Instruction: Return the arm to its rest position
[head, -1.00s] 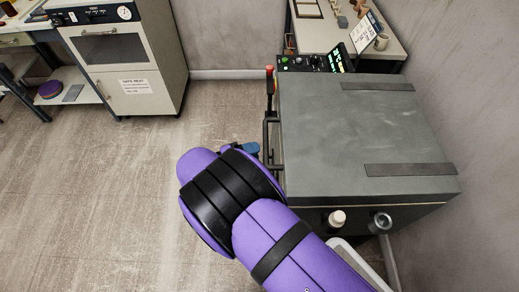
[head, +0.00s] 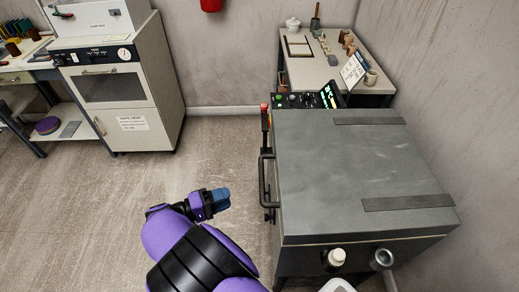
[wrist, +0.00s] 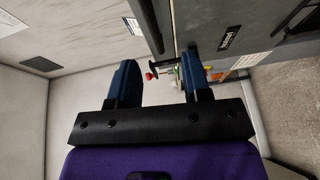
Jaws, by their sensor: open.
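My purple and black arm shows at the bottom of the head view, bent over open floor left of the grey kiln-like cabinet. My gripper (head: 222,197) has blue fingers and points right, toward the cabinet's handle side, with a gap between them. In the wrist view my gripper (wrist: 160,82) has its two blue fingers apart, with nothing held between them.
The grey cabinet (head: 350,170) has a black handle (head: 264,180) on its left side. A white oven (head: 110,90) stands at the back left, and a bench (head: 310,75) with small pots at the back right. The floor (head: 80,220) at left is clear.

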